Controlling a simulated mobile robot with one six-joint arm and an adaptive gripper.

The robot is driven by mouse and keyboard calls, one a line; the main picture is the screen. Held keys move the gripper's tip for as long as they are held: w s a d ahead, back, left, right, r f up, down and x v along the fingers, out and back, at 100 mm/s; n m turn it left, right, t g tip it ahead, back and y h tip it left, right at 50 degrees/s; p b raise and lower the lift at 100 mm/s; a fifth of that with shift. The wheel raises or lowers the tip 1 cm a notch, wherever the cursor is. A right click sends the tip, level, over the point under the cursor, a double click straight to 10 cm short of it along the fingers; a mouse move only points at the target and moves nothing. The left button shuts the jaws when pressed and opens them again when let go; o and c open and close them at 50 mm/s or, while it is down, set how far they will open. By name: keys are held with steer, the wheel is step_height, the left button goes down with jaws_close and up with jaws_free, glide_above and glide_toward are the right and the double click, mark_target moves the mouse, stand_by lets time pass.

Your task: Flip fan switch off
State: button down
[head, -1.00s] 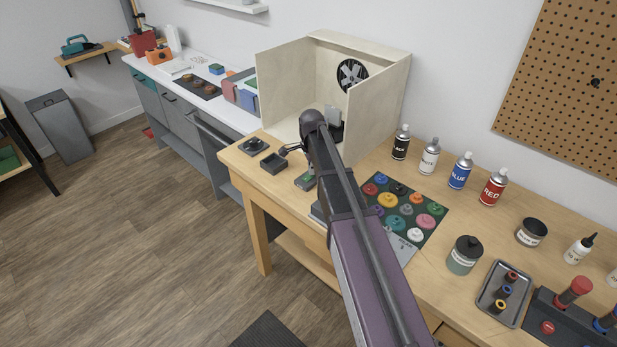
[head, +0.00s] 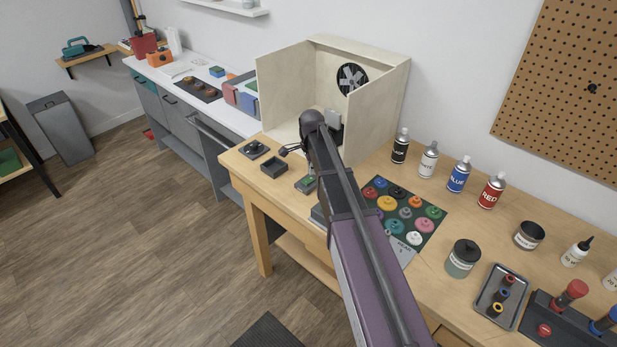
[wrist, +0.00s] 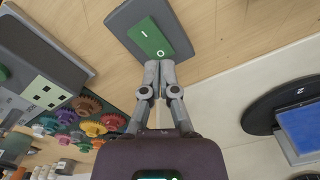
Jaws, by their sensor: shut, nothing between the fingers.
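The fan switch is a green rocker (wrist: 152,40) marked I and O on a dark grey base (wrist: 122,18), at the top of the wrist view. In the head view the green switch (head: 306,183) shows small on the wooden bench, left of my arm. My gripper (wrist: 158,66) is shut and empty, its fingertips at the O end of the rocker. I cannot tell whether they touch it or which side is pressed. In the head view my arm hides most of the gripper. The fan (head: 351,78) is in the back wall of the pale booth (head: 375,112).
A gear board (head: 432,230) lies right of my arm, with spray cans (head: 429,160) behind it. A small dark tray (head: 274,165) sits left of the switch. A dark round disc (wrist: 262,108) and a blue square (wrist: 300,128) are at right in the wrist view.

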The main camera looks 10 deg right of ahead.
mark_target(312, 180)
steer(key=shift+r+p, duration=2.3)
steer(key=shift+r, duration=0.25)
steer(key=shift+s+n, duration=0.3)
steer(key=shift+s, duration=0.3)
steer(key=s+n, duration=1.6)
steer(key=s, duration=0.7)
steer(key=shift+s+a, duration=0.25)
steer(key=shift+a, duration=0.2)
